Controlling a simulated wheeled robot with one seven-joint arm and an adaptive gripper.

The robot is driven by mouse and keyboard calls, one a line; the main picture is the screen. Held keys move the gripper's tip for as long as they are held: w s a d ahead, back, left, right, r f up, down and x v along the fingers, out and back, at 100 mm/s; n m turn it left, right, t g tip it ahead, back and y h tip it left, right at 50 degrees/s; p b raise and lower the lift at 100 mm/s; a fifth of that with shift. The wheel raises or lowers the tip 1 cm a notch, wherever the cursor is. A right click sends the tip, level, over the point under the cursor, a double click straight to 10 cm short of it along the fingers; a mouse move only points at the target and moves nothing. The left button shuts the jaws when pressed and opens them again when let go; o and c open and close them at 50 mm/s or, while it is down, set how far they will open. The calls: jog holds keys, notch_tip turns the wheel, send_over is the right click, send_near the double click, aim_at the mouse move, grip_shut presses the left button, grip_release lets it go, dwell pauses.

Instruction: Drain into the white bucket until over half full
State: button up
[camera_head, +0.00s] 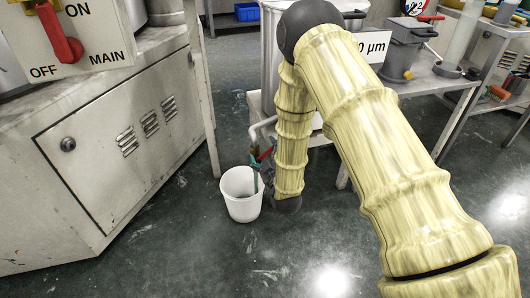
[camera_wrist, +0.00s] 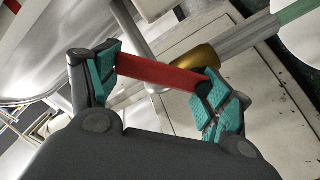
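The white bucket (camera_head: 241,207) stands upright on the floor below a drain pipe (camera_head: 264,122). A narrow green streak (camera_head: 256,182) runs from the outlet down into the bucket; it also shows beyond the grey spout (camera_wrist: 248,38) in the wrist view. It looks like flowing liquid. I cannot make out the level in the bucket. My gripper (camera_wrist: 158,85) is at the drain valve, fingers spread, with the red lever (camera_wrist: 158,73) spanning between the teal pads. The brass valve body (camera_wrist: 193,66) is just behind. In the head view my gripper (camera_head: 264,158) is small and partly hidden.
A grey cabinet (camera_head: 120,140) with a red ON/OFF MAIN switch (camera_head: 62,38) stands at left. A metal table (camera_head: 440,84) with a grey container (camera_head: 405,45) is at right. A blue bin (camera_head: 247,12) lies behind. The floor around the bucket is clear.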

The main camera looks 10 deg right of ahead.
jog(key=o, duration=0.3)
jog(key=shift+s, duration=0.1)
jog(key=s, duration=0.4)
jog(key=s+d, duration=0.1)
jog(key=s, duration=0.6)
jog(key=shift+s+d, duration=0.2)
jog(key=shift+s, duration=0.2)
